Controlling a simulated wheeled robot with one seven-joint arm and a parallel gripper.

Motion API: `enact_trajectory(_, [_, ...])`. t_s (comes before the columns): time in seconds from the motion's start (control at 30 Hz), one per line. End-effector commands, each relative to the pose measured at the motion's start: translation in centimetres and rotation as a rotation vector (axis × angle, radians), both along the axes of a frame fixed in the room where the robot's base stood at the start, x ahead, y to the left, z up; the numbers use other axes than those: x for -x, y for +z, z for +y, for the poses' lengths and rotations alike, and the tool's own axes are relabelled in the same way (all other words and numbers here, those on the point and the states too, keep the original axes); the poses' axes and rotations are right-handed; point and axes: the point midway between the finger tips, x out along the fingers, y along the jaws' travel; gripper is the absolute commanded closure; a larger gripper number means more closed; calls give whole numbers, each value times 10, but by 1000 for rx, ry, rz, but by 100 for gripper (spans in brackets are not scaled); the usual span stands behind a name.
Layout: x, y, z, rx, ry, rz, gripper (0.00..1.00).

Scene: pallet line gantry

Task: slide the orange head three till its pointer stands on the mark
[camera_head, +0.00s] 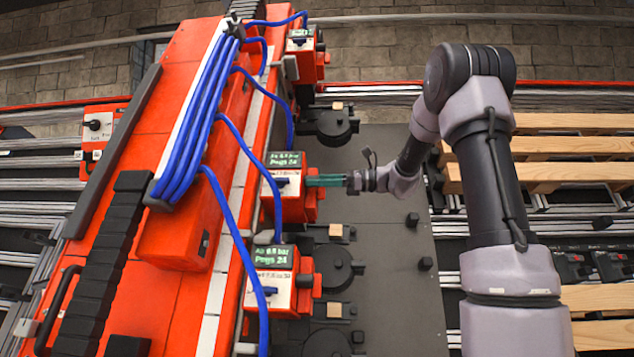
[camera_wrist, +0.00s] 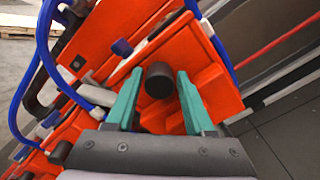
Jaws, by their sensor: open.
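Several orange heads sit along the orange gantry beam (camera_head: 190,80): an upper one (camera_head: 322,62), a middle one (camera_head: 292,206) and a lower one (camera_head: 303,291). I cannot read which is head three. My gripper (camera_head: 312,181) has its teal fingers at the right side of the middle head. In the wrist view my open gripper (camera_wrist: 159,82) has one finger on each side of a black round knob (camera_wrist: 159,78) on an orange head (camera_wrist: 200,85). I cannot tell whether the fingers touch the knob. The pointer and mark cannot be made out.
Blue hoses (camera_head: 228,125) loop from the beam to the heads. Black round fixtures (camera_head: 338,122) and small wooden blocks stand on the dark plate (camera_head: 385,240) below. Wooden pallets (camera_head: 570,145) lie at the right. The plate's right part is mostly clear.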

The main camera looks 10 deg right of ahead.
Motion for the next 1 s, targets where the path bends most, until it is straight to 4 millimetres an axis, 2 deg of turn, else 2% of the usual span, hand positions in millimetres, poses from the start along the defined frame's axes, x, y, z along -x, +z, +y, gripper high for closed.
enact_trajectory(0.27, [-1,0,2,0,0,0,46])
enact_trajectory(0.4, [0,0,1,0,0,0,100])
enact_trajectory(1.0, [0,0,1,1,0,-1,100])
